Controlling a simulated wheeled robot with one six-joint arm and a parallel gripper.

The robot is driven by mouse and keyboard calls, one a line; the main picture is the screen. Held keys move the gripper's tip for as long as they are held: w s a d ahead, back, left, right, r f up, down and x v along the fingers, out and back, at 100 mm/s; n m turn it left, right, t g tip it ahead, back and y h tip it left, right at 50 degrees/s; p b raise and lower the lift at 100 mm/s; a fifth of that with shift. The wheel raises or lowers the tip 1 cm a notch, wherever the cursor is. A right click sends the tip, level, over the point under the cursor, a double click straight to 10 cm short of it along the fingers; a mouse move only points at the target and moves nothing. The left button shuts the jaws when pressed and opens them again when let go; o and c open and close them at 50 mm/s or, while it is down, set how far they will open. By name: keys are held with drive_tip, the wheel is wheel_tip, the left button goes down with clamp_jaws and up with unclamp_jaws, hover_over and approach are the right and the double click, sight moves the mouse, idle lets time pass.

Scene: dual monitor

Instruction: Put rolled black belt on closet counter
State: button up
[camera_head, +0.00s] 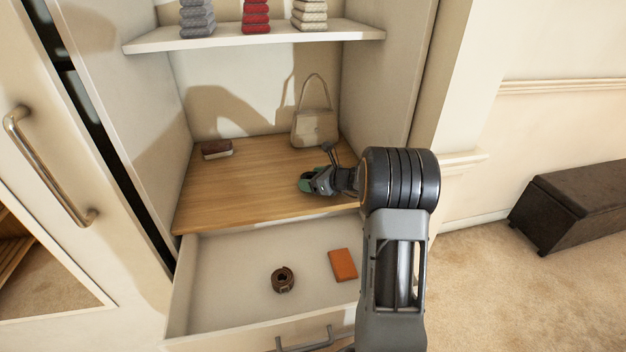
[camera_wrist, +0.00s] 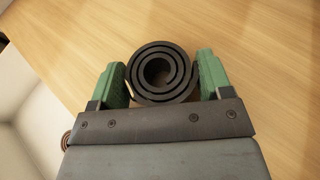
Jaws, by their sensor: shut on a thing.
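The rolled black belt (camera_wrist: 163,72) is a dark spiral coil between the two green fingers of my gripper (camera_wrist: 163,80) in the wrist view. The fingers are shut on it from both sides. The wooden closet counter (camera_head: 235,190) lies under and around the belt in the wrist view too (camera_wrist: 265,40). In the head view my gripper (camera_head: 307,184) is over the right half of the counter, near its front edge. The belt is mostly hidden there by the gripper. I cannot tell whether the belt touches the wood.
A dark brown wallet-like item (camera_head: 217,149) lies at the back left of the counter and a beige handbag (camera_head: 315,125) stands at the back right. The open drawer (camera_head: 225,290) below holds a rolled brown belt (camera_head: 283,280) and an orange item (camera_head: 343,265). A shelf (camera_head: 240,39) hangs above.

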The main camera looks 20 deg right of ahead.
drive_tip(key=shift+f, duration=0.1)
drive_tip(key=shift+f, duration=0.15)
drive_tip(key=o, duration=1)
